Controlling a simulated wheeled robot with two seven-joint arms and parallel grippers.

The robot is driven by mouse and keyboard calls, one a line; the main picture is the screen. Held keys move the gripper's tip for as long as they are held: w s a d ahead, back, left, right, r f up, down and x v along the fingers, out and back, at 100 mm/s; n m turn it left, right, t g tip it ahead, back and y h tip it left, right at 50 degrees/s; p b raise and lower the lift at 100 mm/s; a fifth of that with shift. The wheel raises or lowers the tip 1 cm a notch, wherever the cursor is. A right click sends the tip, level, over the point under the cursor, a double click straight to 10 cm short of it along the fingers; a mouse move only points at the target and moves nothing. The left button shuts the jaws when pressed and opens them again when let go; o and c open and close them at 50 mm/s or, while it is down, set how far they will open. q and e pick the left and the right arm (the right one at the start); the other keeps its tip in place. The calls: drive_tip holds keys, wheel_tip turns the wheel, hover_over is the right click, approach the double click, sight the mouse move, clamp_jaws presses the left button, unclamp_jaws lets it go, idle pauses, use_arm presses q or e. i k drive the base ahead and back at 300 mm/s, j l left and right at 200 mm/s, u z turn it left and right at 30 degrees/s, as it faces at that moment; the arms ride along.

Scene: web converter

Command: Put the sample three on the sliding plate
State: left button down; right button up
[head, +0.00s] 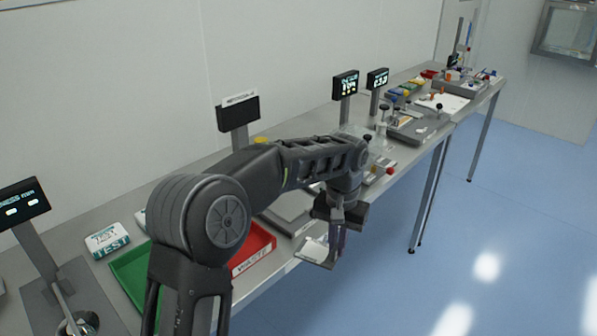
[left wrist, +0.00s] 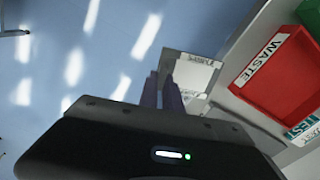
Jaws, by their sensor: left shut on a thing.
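My left gripper (head: 337,238) is shut on a flat white sample with a grey edge (head: 316,250). It holds it out past the front edge of the bench, over the floor side. My right gripper is not in view.
A red WASTE tray (head: 258,247) lies close to the held sample. A green tray (head: 130,272) and a TEST box (head: 107,240) are further left. Screens on posts (head: 345,85) and equipment with knobs (head: 412,128) stand along the bench. Blue floor is clear at right.

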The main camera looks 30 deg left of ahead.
sight(284, 207)
drive_tip(key=i+j, duration=0.25)
drive_tip(key=i, duration=0.2)
drive_tip(key=i+j, duration=0.2)
drive_tip(key=i, duration=0.25)
